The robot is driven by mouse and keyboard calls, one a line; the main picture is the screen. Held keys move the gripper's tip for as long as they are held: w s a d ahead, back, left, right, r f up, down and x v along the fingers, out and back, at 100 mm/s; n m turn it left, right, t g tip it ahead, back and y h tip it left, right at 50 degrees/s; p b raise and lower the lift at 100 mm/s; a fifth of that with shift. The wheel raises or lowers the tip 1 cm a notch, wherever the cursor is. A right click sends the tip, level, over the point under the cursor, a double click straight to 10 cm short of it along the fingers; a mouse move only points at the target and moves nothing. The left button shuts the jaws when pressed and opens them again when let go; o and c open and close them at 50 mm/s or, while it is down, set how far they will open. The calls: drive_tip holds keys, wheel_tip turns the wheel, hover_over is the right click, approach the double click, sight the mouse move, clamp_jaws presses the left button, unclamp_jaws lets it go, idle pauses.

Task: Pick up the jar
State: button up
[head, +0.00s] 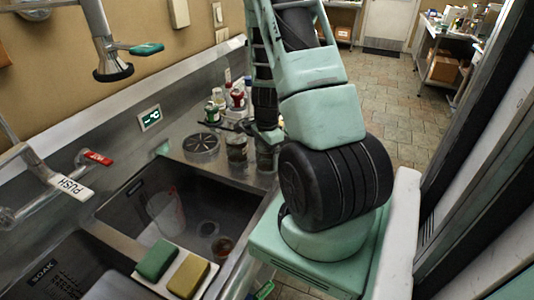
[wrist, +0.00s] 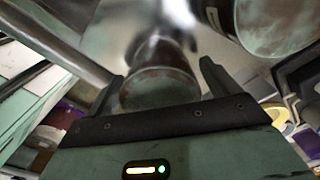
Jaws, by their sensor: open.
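A glass jar (wrist: 160,88) shows between the two fingers of my gripper (wrist: 161,92) in the wrist view. The fingers stand apart on either side of it, and I cannot tell whether they touch it. In the head view my gripper (head: 266,137) hangs at the back right of the sink counter, with a dark jar (head: 266,160) just below it, partly hidden by my arm. A second glass jar (head: 237,150) stands to its left; a rounded glass vessel also shows at the upper right of the wrist view (wrist: 275,22).
A round drain-like disc (head: 201,147) lies left of the jars. Several small bottles (head: 216,107) stand behind. The sink basin (head: 150,240) in front holds a clear jug (head: 165,213) and small cups. A green sponge (head: 156,260) and a yellow sponge (head: 188,275) lie on the divider.

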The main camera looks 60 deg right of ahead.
drive_tip(key=shift+c, duration=0.3)
drive_tip(key=c, duration=1.1)
